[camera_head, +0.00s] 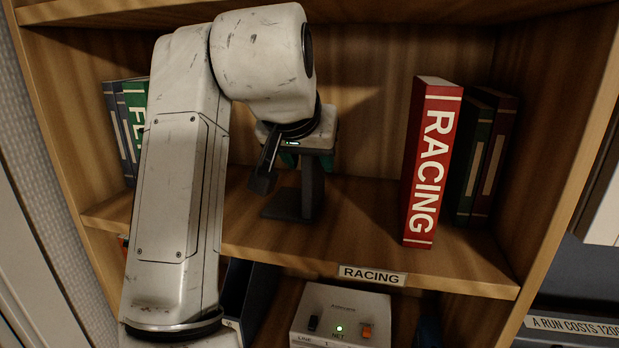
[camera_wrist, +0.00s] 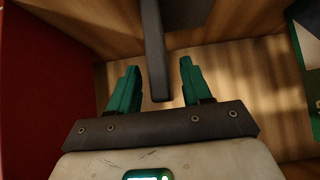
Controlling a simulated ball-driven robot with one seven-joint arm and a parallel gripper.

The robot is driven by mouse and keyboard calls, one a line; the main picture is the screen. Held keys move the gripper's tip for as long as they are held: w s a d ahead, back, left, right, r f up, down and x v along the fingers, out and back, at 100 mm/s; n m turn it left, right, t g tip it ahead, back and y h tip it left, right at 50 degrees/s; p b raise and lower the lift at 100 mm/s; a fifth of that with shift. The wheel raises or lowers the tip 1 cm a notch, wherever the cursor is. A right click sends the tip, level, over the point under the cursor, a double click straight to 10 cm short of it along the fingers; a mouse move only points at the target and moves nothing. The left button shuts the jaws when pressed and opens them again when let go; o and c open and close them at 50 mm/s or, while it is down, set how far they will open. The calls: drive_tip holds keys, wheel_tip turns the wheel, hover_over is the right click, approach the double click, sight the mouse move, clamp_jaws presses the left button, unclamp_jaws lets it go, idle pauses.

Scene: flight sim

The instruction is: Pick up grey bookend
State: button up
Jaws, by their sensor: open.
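The grey bookend (camera_head: 313,188) stands upright on the wooden shelf, its dark flat base (camera_head: 284,204) resting on the board. My gripper (camera_head: 289,160) is at the upper part of the bookend, and my wrist hides some of it in the head view. In the wrist view, my gripper's two green fingers (camera_wrist: 159,66) are apart, with the bookend's thin grey upright (camera_wrist: 153,40) between them. Gaps show on both sides of the upright, the one on the left looking narrower. The gripper is open and holds nothing.
A red RACING binder (camera_head: 432,165) stands right of the bookend, with dark books (camera_head: 487,155) beside it. A green book (camera_head: 135,100) stands at the left, partly behind my arm. Shelf side walls and the board above bound the space. A box (camera_head: 340,318) sits below.

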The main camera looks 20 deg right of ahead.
drive_tip(key=shift+x, duration=1)
clamp_jaws()
